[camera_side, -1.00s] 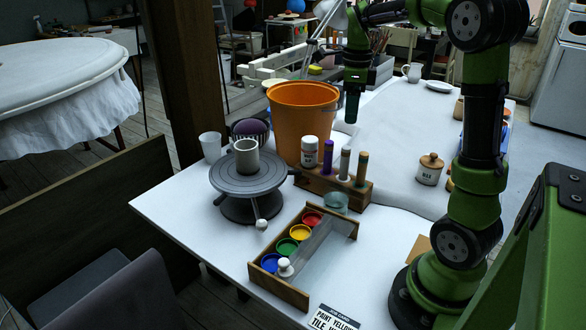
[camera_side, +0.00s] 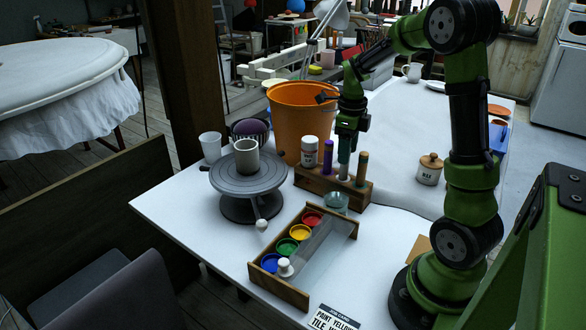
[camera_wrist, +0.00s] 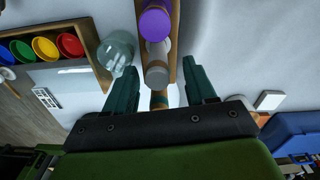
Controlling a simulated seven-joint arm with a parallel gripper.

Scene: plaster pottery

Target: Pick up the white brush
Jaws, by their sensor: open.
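The white brush (camera_side: 343,178) stands upright in a wooden block holder (camera_side: 312,184); in the side view my fingers hide most of its upper part. In the wrist view its pale grey-white top (camera_wrist: 157,75) lies between my two fingertips. My gripper (camera_side: 345,158) points down over the holder, open, with its teal fingers (camera_wrist: 161,72) on either side of the brush and a gap at each side. A purple-handled tool (camera_side: 328,157) stands to the left of the brush, and a wooden-handled one with a green band (camera_side: 361,168) to the right.
A white jar (camera_side: 309,151) stands in the holder's left end. An orange bucket (camera_side: 288,122) stands close behind. A glass jar (camera_side: 336,202) and a paint tray (camera_side: 292,292) are in front. A turntable (camera_side: 229,177) with a cup is left.

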